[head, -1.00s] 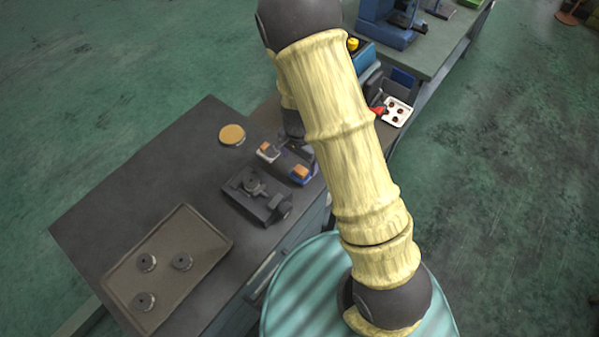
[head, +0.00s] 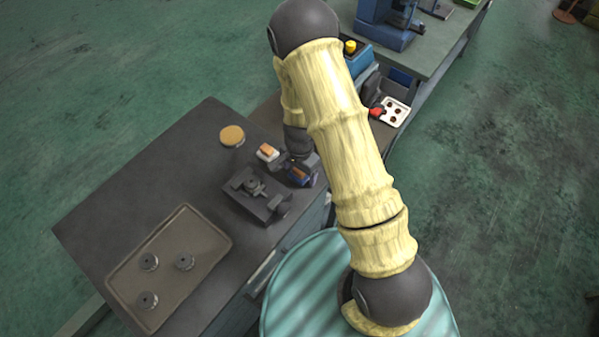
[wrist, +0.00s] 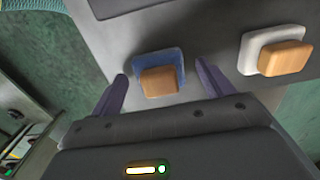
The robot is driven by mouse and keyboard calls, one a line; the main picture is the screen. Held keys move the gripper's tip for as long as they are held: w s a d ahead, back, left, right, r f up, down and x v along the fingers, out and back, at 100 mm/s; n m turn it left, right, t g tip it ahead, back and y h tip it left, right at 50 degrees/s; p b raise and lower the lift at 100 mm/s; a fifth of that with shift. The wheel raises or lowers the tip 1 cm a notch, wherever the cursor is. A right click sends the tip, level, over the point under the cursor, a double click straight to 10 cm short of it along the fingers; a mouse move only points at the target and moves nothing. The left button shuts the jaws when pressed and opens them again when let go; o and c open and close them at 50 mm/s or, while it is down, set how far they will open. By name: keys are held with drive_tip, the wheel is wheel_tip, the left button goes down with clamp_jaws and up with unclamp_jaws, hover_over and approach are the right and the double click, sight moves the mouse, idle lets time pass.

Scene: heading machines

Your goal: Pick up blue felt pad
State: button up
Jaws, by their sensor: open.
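The blue felt pad (wrist: 148,65) lies on the dark bench top with an orange-tan block (wrist: 160,82) on it. In the head view the blue pad (head: 303,180) is at the bench's right edge, partly covered by its block and close to my gripper. My gripper (wrist: 160,83) is open and empty in the wrist view. Its two purple-grey fingers are on either side of the blue pad and its block. I cannot tell whether the fingers touch the pad.
A white pad (wrist: 252,50) with a similar orange block (wrist: 285,58) lies to the right. In the head view, a dark fixture (head: 258,195), a brown tray (head: 190,240) with several round metal parts and a tan disc (head: 231,136) are on the bench.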

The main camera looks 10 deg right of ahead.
idle(0.5)
drive_tip(key=c, duration=1.1)
drive_tip(key=shift+o, duration=0.2)
drive_tip(key=shift+r, duration=0.1)
wheel_tip(320, 180, up, 10)
drive_tip(key=shift+f+b, duration=0.1)
drive_tip(key=shift+b, duration=0.65)
drive_tip(key=o, duration=0.3)
drive_tip(key=shift+c, duration=1.2)
